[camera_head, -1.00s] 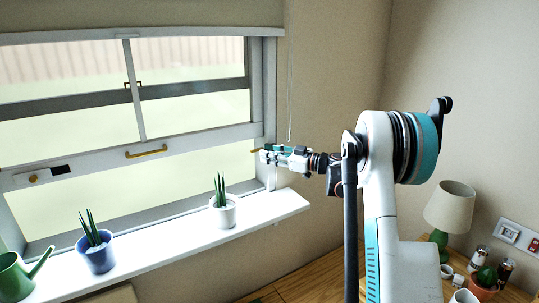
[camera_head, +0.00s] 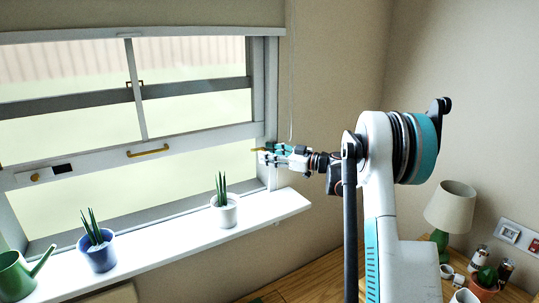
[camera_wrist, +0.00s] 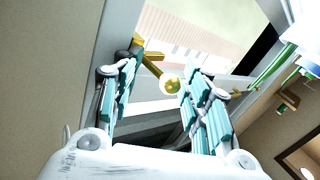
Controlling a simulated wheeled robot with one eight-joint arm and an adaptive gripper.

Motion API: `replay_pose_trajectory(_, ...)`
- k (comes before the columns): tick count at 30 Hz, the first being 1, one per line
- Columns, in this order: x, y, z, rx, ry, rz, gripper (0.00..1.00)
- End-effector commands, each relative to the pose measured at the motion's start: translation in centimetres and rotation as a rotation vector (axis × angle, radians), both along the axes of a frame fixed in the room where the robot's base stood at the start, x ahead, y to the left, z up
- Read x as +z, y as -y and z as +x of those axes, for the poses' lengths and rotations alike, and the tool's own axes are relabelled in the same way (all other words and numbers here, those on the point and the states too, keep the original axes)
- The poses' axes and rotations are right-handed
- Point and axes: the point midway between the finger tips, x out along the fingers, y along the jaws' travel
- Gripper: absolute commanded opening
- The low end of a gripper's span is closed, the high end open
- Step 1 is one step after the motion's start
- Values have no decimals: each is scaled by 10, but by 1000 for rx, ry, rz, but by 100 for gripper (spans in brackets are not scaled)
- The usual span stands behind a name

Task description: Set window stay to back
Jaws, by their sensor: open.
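The window stay looks like a small brass lever with a round knob (camera_wrist: 171,84) in the wrist view, fixed to the right side of the window frame. In the head view only a short brass bit of it (camera_head: 256,149) shows at my gripper's tips. My gripper (camera_wrist: 163,72) is open, with one teal-padded finger on each side of the lever. The knob lies between the fingers, and I cannot tell whether either finger touches it. In the head view my gripper (camera_head: 264,153) is at the right window jamb, above the sill.
A white sill (camera_head: 165,242) runs below, holding a white plant pot (camera_head: 224,214), a blue pot (camera_head: 99,255) and a green watering can (camera_head: 17,274). A brass handle (camera_head: 148,151) sits on the sash. A lamp (camera_head: 450,207) and cans stand at the lower right.

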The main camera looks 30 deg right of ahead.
Motion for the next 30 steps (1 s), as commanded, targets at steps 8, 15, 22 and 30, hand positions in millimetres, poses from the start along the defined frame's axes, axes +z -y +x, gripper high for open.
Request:
replay_pose_trajectory(8, 0, 17, -21, -3, 0, 0, 44)
replay_pose_trajectory(15, 0, 37, -49, -1, 0, 0, 44)
replay_pose_trajectory(22, 0, 46, -62, 1, 0, 0, 44)
replay_pose_trajectory(30, 0, 46, -63, 2, 0, 0, 44)
